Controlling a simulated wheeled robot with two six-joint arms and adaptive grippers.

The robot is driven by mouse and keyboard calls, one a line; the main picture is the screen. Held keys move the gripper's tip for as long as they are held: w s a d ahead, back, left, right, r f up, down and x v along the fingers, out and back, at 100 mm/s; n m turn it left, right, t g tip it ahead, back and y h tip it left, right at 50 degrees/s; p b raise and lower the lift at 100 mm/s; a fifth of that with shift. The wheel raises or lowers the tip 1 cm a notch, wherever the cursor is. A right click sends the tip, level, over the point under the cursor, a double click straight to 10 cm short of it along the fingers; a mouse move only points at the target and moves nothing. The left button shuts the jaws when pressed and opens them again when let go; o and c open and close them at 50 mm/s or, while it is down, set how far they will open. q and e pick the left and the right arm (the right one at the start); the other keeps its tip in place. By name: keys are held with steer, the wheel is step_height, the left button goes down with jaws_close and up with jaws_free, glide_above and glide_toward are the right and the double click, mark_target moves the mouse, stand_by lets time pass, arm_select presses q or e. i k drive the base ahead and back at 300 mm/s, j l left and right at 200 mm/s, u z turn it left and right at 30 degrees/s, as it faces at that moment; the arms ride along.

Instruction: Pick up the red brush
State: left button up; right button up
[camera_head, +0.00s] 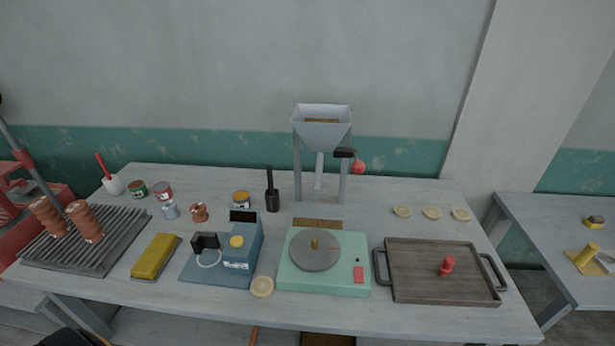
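A red handle (102,163), which looks like the red brush, leans up and to the left out of a small white round holder (113,186). The holder stands at the back left of the workbench (370,190). The lower end of the handle is hidden in the holder. A short red knob-shaped piece (447,266) stands on the dark wooden tray (420,290) at the right. Neither of my grippers can be made out, and nothing touches the red handle.
Several small cans, including a green one (138,190), stand right of the holder. A ribbed grey rack (110,250) with brown rolls lies in front of it. A hopper (322,130), blue device (240,245) and green turntable (325,285) fill the middle.

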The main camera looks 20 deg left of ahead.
mark_target(99, 156)
steer(key=j+u, duration=0.15)
steer(key=u, duration=0.3)
steer(key=j+u, duration=0.15)
steer(key=u, duration=0.35)
steer(key=i+j+u, duration=0.25)
steer(key=j, duration=0.4)
steer(key=i+j+u, duration=0.2)
steer(key=i+j, duration=0.25)
steer(key=j, duration=0.15)
steer(key=i+j+u, duration=0.25)
steer(key=i+j, duration=0.15)
steer(key=j, duration=0.15)
